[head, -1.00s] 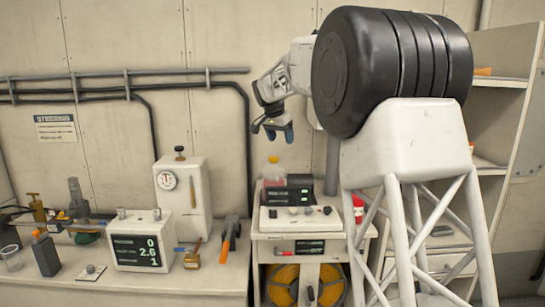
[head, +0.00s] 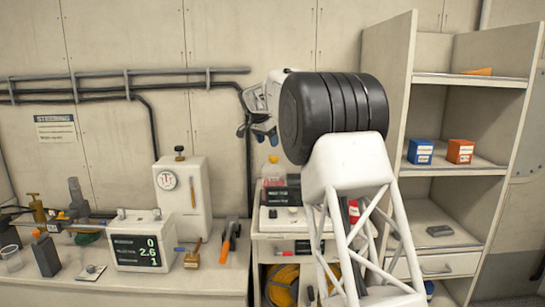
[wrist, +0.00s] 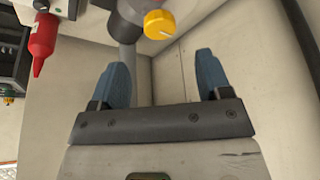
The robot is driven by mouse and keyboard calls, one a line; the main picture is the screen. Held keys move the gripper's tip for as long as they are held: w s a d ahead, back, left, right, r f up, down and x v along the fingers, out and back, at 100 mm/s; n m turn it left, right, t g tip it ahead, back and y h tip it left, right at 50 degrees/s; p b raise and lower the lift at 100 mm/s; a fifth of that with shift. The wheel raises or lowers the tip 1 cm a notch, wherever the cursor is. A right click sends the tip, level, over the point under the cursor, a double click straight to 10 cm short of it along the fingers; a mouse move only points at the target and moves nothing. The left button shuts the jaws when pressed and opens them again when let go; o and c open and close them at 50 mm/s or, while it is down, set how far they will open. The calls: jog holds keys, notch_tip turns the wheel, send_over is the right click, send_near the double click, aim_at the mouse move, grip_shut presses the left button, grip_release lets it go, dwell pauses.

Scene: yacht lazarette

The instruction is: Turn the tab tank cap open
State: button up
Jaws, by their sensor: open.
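A round yellow cap (wrist: 160,24) with a pale mark on its face shows at the top middle of the wrist view, beyond my fingertips and apart from them. It sits on a dark grey fitting by a grey pipe. My gripper (wrist: 160,72) is open and empty, its two blue fingers spread wide. In the head view my gripper (head: 257,132) hangs in the air in front of the back wall, above the small cabinet. A small orange-yellow cap (head: 273,160) shows on a clear container below it. I cannot tell whether this is the same cap.
A red bottle (wrist: 43,38) stands out at the upper left of the wrist view. In the head view, the left bench holds a white gauge box (head: 182,205) and a display unit (head: 140,241). Open shelves (head: 455,172) stand at right. The air left of my gripper is clear.

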aim_at(273, 157)
jog(key=shift+f, duration=0.15)
jog(key=shift+x, duration=3.8)
jog(key=shift+c, duration=0.3)
jog(key=c, duration=0.9)
jog(key=shift+o, duration=0.2)
